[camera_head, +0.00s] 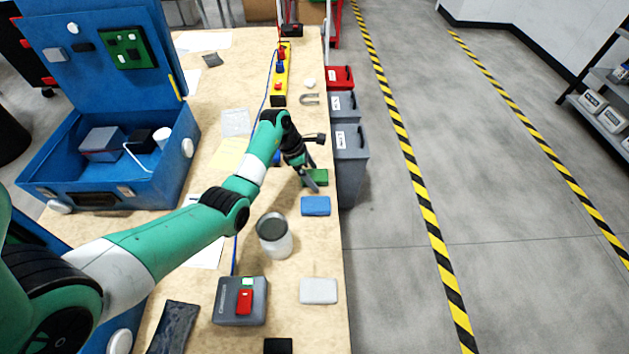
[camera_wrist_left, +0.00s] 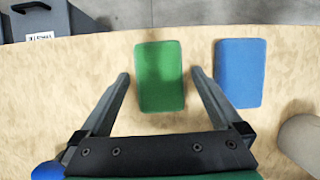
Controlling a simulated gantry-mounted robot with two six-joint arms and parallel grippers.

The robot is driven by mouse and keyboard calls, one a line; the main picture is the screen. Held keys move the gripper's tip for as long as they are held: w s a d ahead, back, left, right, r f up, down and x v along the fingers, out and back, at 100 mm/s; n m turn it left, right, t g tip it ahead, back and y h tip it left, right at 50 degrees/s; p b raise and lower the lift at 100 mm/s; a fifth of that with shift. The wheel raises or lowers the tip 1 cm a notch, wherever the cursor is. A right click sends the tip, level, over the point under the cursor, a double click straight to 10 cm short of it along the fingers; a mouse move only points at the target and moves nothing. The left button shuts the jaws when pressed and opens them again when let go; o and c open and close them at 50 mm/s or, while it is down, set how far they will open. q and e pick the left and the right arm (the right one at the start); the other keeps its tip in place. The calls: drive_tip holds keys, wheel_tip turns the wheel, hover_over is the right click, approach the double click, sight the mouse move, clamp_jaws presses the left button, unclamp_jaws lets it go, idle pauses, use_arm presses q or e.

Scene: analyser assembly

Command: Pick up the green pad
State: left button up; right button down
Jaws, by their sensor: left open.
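The green pad (camera_head: 318,178) lies flat on the wooden table near its right edge in the head view, partly hidden by my gripper. In the left wrist view the whole green pad (camera_wrist_left: 160,76) shows, lying just ahead of and between the fingers. My left gripper (camera_head: 312,184) is open and empty over the pad; its fingers also show in the left wrist view (camera_wrist_left: 160,75), one on each side of the pad, with a gap on both sides. My right gripper is not in view.
A blue pad (camera_head: 316,206) lies close beside the green one; it also shows in the left wrist view (camera_wrist_left: 239,73). A can (camera_head: 273,238), a white pad (camera_head: 318,291) and a grey box with red button (camera_head: 240,301) stand nearer. Grey bins (camera_head: 350,150) stand beyond the table edge.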

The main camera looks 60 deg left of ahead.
sight(320, 176)
use_arm(q)
drive_tip(key=shift+r, duration=0.1)
drive_tip(key=c, duration=1.3)
drive_tip(key=r+p, duration=0.3)
drive_tip(key=r, duration=0.1)
drive_tip(key=shift+d+r, duration=0.2)
drive_tip(key=s+d+r+p, duration=0.2)
drive_tip(key=d+r+p, duration=0.1)
drive_tip(key=d, duration=0.1)
drive_tip(key=s+d+r+p, duration=0.2)
drive_tip(key=d+p, duration=0.1)
drive_tip(key=d, duration=0.1)
drive_tip(key=s+d+r+p, duration=0.2)
drive_tip(key=d+r+p, duration=0.1)
drive_tip(key=d, duration=0.1)
drive_tip(key=shift+s+r+p, duration=0.3)
drive_tip(key=shift+s, duration=0.1)
